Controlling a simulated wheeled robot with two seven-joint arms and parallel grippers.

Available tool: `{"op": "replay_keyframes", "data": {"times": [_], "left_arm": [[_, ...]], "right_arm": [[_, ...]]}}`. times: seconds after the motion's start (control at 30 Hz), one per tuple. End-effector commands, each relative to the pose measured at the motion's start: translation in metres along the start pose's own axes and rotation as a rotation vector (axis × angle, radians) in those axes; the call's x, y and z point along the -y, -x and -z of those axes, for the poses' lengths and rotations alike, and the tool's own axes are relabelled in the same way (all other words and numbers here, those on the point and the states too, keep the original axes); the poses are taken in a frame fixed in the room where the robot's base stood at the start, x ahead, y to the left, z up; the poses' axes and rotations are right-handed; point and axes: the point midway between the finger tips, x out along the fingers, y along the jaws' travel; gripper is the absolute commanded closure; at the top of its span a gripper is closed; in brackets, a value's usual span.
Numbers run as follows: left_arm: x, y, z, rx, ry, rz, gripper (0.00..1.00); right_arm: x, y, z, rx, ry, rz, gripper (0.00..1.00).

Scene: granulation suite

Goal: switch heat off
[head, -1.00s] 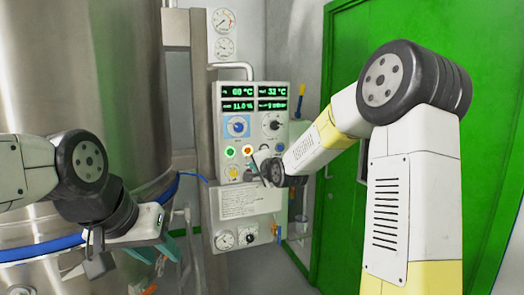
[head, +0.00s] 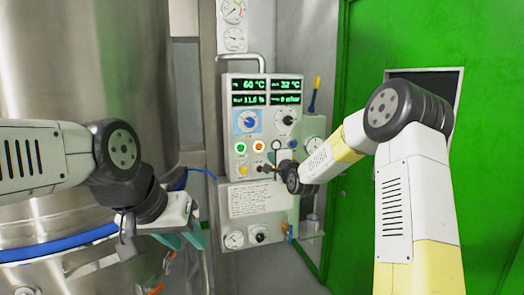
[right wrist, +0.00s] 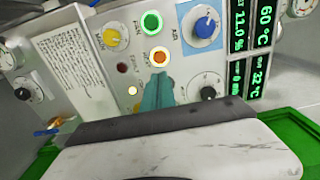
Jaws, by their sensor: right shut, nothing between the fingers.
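The grey control panel (head: 262,184) stands ahead, with green readouts along its top. A lit orange button (head: 259,147) sits beside a lit green button (head: 240,148); the orange button (right wrist: 159,56) and green button (right wrist: 151,23) also show in the right wrist view. My right gripper (right wrist: 157,88) has its teal fingers together and empty, just below the orange button in that view. I cannot tell whether they touch the panel. The orange button's label is not readable. My left gripper (head: 186,238) hangs at the lower left with its teal fingers apart, away from the panel.
The panel also carries a blue knob (head: 246,121), a black knob (head: 285,118) and a yellow knob (right wrist: 112,37). A large steel vessel (head: 75,75) fills the left. A green door (head: 365,45) stands behind my right arm.

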Motion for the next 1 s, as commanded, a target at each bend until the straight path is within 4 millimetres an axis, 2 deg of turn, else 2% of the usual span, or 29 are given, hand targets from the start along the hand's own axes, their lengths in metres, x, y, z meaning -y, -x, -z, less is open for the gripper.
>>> {"op": "replay_keyframes", "data": {"times": [0.3, 0.5, 0.7, 1.0], "left_arm": [[0.000, 0.000, 0.000, 0.000, 0.000, 0.000, 0.64], [0.000, 0.000, 0.000, 0.000, 0.000, 0.000, 0.64], [0.000, 0.000, 0.000, 0.000, 0.000, 0.000, 0.64], [0.000, 0.000, 0.000, 0.000, 0.000, 0.000, 0.64]], "right_arm": [[-0.001, -0.069, -0.002, 0.002, 0.000, 0.001, 1.00], [-0.001, -0.102, -0.001, 0.001, 0.000, 0.000, 1.00], [0.000, -0.119, -0.001, 0.000, 0.001, 0.000, 1.00], [-0.001, -0.122, -0.001, 0.001, 0.001, -0.002, 1.00]]}}
